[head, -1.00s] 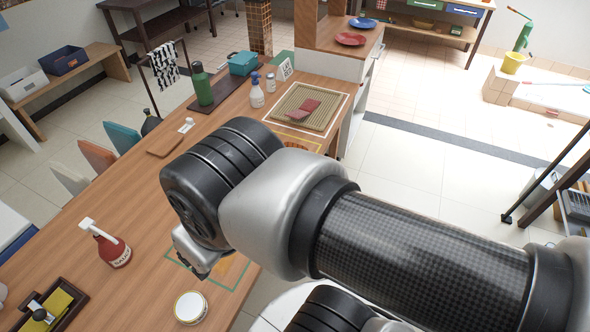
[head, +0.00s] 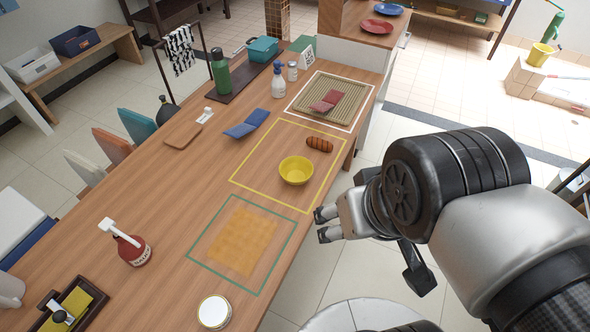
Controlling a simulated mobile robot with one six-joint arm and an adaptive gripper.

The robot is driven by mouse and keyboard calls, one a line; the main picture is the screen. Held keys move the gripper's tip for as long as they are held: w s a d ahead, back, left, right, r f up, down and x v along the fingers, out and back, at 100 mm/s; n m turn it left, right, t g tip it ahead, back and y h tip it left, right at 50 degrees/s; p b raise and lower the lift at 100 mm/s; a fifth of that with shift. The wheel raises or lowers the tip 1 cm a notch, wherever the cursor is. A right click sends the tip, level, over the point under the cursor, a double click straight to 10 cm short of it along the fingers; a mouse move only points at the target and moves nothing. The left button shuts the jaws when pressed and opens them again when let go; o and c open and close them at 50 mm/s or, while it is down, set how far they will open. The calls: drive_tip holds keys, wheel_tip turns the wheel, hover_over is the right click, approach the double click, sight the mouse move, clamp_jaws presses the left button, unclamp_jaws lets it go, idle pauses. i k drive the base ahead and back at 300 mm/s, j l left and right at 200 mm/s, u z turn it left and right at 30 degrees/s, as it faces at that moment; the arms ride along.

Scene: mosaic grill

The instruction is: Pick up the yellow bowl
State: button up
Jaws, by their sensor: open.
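The yellow bowl (head: 296,170) stands upright on the wooden table, inside a yellow outlined rectangle near the table's right edge. It looks empty. My gripper (head: 323,225) is to the lower right of the bowl, beyond the table's edge and apart from it. Its two fingers are spread and point left, with nothing between them.
A brown sausage-like item (head: 319,144) lies just behind the bowl. A blue folded item (head: 246,124) is to its left. A beige tray (head: 350,98) holds a red folded item (head: 326,104). An orange patch (head: 243,240) in a green outline lies in front. A white-lidded jar (head: 214,311) stands nearer.

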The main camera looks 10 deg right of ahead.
sight(296, 171)
drive_tip(key=i+l, duration=0.55)
drive_tip(key=l, duration=0.25)
drive_tip(key=i+l+u, duration=0.1)
drive_tip(key=i+l, duration=0.2)
drive_tip(key=i+l+u, duration=0.1)
drive_tip(key=u, duration=2)
drive_tip(key=k, duration=0.05)
